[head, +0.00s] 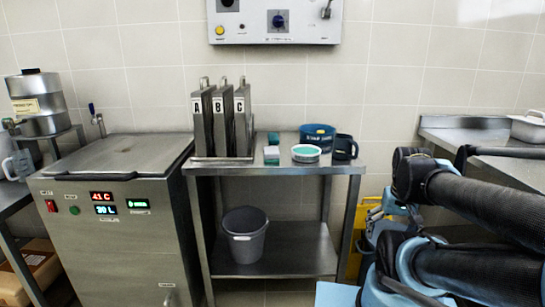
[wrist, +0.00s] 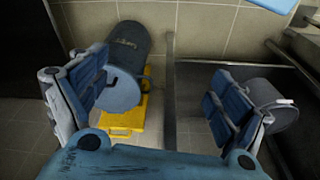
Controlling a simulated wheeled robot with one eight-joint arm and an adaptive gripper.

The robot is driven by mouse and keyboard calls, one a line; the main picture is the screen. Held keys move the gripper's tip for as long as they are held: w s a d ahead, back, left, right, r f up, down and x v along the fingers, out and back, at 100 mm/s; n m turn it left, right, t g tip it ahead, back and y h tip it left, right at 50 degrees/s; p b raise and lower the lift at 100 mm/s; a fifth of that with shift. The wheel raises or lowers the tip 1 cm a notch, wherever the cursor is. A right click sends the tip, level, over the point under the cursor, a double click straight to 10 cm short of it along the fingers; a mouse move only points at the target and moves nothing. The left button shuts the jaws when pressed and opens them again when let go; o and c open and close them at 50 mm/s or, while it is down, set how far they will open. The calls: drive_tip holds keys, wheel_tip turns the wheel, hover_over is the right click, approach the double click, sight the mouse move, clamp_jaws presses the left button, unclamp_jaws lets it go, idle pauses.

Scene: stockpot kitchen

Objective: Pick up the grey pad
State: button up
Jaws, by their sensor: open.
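I cannot single out a clearly grey pad in either view. In the head view, two small flat blocks lie on the steel table (head: 335,170): a dark teal one (head: 273,138) at the back and a teal and pale one (head: 271,155) in front. Either might be a pad; they are too small to tell. My gripper (wrist: 158,100) shows in the wrist view with its two blue fingers wide apart and nothing between them. It is away from the tabletop, facing the floor and wall area.
Beside the blocks stand a white tub with green contents (head: 306,153), a blue bowl (head: 318,136) and a dark mug (head: 345,147). Upright plates marked A, B, C (head: 219,120) stand left of them. A grey bucket (head: 245,235) sits on the lower shelf, also in the wrist view (wrist: 275,103).

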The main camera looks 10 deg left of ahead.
drive_tip(key=shift+o, duration=0.5)
drive_tip(key=shift+s+r, duration=0.1)
drive_tip(key=w+a+r+m+g+y, duration=0.1)
drive_tip(key=w+a+r+m+y, duration=0.1)
drive_tip(key=w+a+r+m, duration=0.7)
drive_tip(key=w+a+r+m+g+y, duration=0.1)
drive_tip(key=w+a+r+m+y, duration=0.1)
drive_tip(key=w+a+r, duration=1.2)
drive_tip(key=w+a+r+m+g, duration=0.2)
drive_tip(key=a+r+m, duration=0.3)
drive_tip(key=a, duration=0.7)
drive_tip(key=n, duration=0.1)
approach(272, 149)
drive_tip(key=x, duration=0.5)
drive_tip(key=shift+d, duration=0.1)
drive_tip(key=shift+x, duration=2.75)
drive_tip(key=shift+s+r, duration=0.1)
